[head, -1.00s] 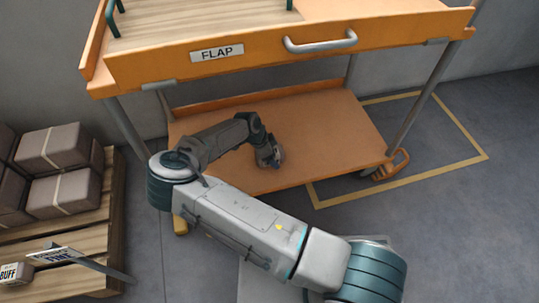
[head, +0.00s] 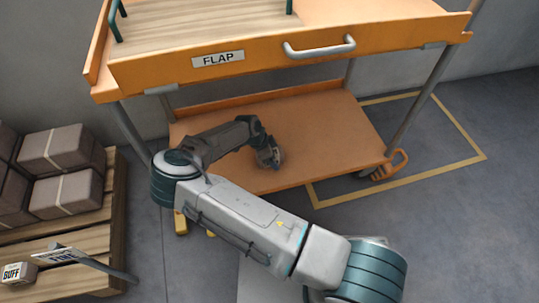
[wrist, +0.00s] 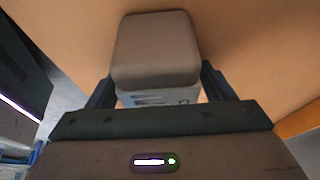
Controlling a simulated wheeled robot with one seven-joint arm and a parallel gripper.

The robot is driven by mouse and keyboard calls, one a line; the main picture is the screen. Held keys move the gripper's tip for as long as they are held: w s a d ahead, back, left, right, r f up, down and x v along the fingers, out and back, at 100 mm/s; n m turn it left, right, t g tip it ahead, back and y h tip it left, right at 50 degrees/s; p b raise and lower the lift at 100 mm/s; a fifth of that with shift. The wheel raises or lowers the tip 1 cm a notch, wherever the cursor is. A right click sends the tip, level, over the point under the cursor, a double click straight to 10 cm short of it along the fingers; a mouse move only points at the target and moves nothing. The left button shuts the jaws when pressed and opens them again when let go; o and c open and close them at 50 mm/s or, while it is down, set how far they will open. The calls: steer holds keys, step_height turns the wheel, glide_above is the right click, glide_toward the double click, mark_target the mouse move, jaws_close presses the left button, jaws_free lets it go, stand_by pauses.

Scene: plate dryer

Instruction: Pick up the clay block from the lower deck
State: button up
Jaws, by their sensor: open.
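The clay block (wrist: 157,45) is grey-brown with rounded edges and sits on the orange lower deck (head: 325,135) in the wrist view. A pale face with dark marks (wrist: 158,97) shows at its near end, partly hidden by my gripper. My gripper (head: 269,156) is low over the lower deck in the head view. In the wrist view its dark fingers stand open, one on each side of the block's near end; I cannot tell whether they touch it. In the head view I cannot make out the block near my gripper.
The cart's upper deck with its FLAP panel (head: 150,68) and grey handle (head: 320,47) overhangs the lower deck. Grey legs stand at the corners. A wooden pallet (head: 95,240) with several banded blocks (head: 62,194) stands at the left. The floor at right is clear.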

stand_by(0.3)
steer(key=c, duration=1.5)
steer(key=shift+b, duration=0.9)
